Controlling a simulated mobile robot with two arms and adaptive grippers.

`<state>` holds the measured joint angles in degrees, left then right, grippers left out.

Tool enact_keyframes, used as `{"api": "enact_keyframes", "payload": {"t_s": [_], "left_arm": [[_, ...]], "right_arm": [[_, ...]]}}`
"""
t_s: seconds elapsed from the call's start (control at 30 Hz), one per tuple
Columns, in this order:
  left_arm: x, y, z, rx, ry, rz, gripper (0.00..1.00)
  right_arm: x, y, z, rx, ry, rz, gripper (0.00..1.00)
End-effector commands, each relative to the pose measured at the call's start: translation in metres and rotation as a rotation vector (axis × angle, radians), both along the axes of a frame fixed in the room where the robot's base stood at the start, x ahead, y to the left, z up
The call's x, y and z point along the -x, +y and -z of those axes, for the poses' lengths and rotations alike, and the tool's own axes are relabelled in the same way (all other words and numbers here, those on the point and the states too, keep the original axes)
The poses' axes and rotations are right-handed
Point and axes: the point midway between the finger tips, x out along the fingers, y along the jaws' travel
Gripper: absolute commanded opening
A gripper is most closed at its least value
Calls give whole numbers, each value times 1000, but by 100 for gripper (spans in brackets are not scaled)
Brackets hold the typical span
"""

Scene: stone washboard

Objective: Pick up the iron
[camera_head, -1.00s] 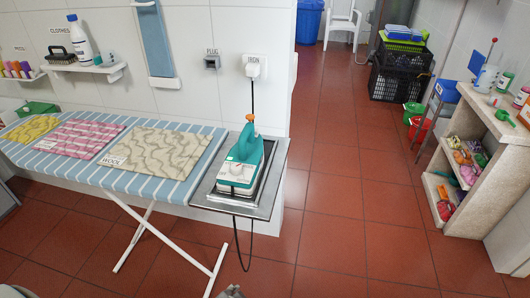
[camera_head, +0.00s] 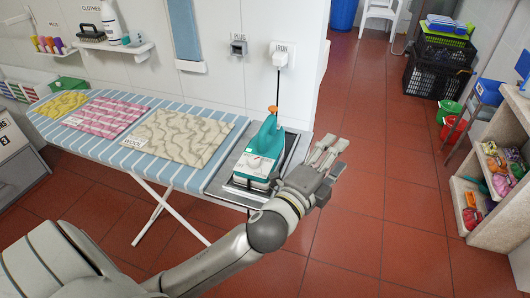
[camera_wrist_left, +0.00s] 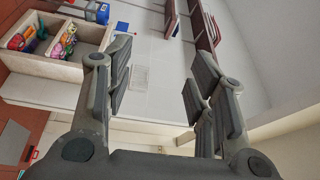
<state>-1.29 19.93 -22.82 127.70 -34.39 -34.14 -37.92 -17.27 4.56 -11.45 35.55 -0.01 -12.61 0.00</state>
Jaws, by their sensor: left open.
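The teal and white iron (camera_head: 264,145) stands on the metal rest (camera_head: 233,187) at the right end of the ironing board. Its cord runs up to the wall plug labelled IRON (camera_head: 283,58). My left gripper (camera_head: 328,146) is in front of and to the right of the iron, apart from it, over the red floor, and my wrist hides part of the rest's right side. The left gripper is open and empty; in the left wrist view its two fingers (camera_wrist_left: 160,85) stand wide apart. The iron does not show in that view. My right gripper is not in view.
The striped ironing board (camera_head: 85,140) carries yellow, pink and beige cloths (camera_head: 178,138). A shelf unit (camera_head: 480,215) stands at the right, and it also shows in the left wrist view (camera_wrist_left: 60,65). Black crates (camera_head: 437,68) are at the back. Red floor between is clear.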

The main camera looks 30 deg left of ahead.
Motion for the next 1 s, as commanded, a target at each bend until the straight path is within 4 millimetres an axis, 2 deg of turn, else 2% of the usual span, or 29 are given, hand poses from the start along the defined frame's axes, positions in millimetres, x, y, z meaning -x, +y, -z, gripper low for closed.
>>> {"api": "enact_keyframes", "payload": {"t_s": [0.03, 0.13, 0.2, 0.33, 0.47, 0.6, 0.7, 0.77, 0.8, 0.83, 0.97, 1.0], "left_arm": [[-6, -17, -30, -135, -129, 51, 50], [-5, -54, -76, -411, -378, 142, 50], [1, -81, -99, -608, -553, 196, 50], [21, -129, -120, -985, -875, 283, 50], [39, -164, -110, -1367, -1189, 366, 50], [46, -178, -75, -1779, -1509, 466, 50], [40, -168, -42, -2066, -1718, 565, 50], [32, -153, -23, -2234, -1833, 641, 50], [25, -139, -11, -2344, -1905, 702, 50], [19, -127, -2, 2330, 1880, -725, 50], [-11, -57, 22, 2008, 1562, -778, 50], [-20, -31, 25, 1912, 1469, -805, 50]], "right_arm": [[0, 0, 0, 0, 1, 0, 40], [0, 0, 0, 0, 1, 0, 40], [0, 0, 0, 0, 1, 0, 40], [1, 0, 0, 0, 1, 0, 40], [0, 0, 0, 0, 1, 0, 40], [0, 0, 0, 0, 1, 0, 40], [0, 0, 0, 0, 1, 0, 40], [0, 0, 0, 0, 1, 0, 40], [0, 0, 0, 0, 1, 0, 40], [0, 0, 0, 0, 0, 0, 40], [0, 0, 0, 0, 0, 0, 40], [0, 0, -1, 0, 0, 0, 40]]}}
